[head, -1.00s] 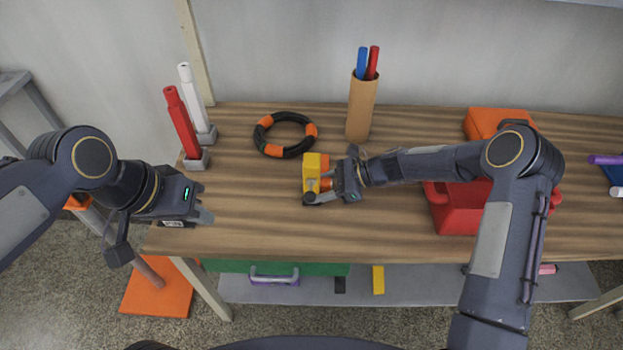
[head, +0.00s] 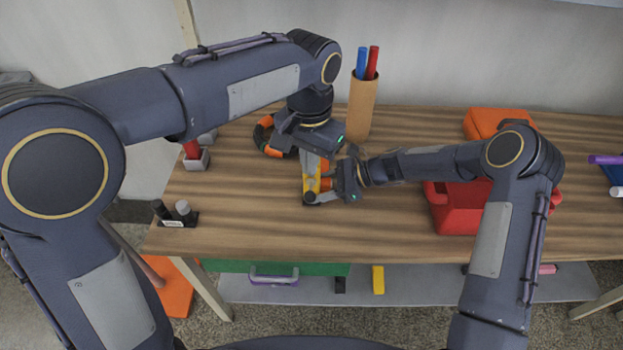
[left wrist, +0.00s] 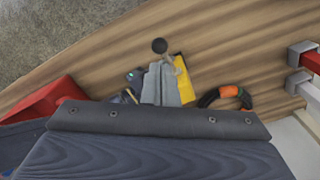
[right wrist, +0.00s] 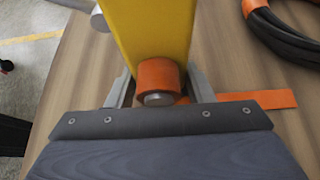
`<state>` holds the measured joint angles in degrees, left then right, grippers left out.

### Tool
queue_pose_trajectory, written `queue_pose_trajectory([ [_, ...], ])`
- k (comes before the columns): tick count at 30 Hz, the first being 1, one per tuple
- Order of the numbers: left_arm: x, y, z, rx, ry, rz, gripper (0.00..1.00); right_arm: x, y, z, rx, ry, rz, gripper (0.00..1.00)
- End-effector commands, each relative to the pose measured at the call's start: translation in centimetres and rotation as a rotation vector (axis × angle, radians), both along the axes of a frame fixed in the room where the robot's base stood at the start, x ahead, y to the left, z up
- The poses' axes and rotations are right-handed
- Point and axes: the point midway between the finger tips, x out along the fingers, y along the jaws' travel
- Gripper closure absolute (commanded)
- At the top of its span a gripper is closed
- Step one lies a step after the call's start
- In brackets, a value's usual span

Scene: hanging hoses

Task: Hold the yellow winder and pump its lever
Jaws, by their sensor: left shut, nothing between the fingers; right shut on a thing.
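The yellow winder (head: 314,186) stands on the wooden table, partly hidden by my left gripper in the head view. Its yellow side shows in the left wrist view (left wrist: 184,80), with a lever ending in a dark knob (left wrist: 159,46). My right gripper (head: 331,183) is shut on the winder's orange cylindrical part, seen between its fingers in the right wrist view (right wrist: 157,76). My left gripper (head: 311,170) is shut and empty, pointing down at the winder; its fingers (left wrist: 161,85) appear right beside the yellow body. Whether they touch it or the lever I cannot tell.
A black-and-orange hose ring (head: 268,135) lies behind my left gripper. A cardboard tube (head: 361,110) with a blue and a red stick stands behind the winder. A red bin (head: 455,215) is at the right. A small dark holder (head: 177,216) sits at the table's left front.

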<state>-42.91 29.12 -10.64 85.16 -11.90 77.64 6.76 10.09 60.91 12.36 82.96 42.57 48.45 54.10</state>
Motion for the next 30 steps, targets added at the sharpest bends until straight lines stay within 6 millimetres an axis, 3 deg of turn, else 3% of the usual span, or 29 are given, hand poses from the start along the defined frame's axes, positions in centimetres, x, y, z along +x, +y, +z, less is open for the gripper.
queue_pose_trajectory([
  [6, 0.0, 0.1, -2.8, 0.000, 0.002, 0.002, 1.00, 0.0, 0.0, -0.1, -0.001, 0.001, 0.000, 0.66],
  [12, 0.0, 0.0, -4.4, -0.001, 0.001, 0.000, 1.00, 0.0, 0.0, -0.1, -0.001, 0.001, 0.000, 0.66],
  [30, 0.0, 0.0, -4.8, -0.001, 0.000, 0.001, 1.00, -0.1, 0.0, -0.1, -0.001, 0.001, 0.000, 0.66],
])
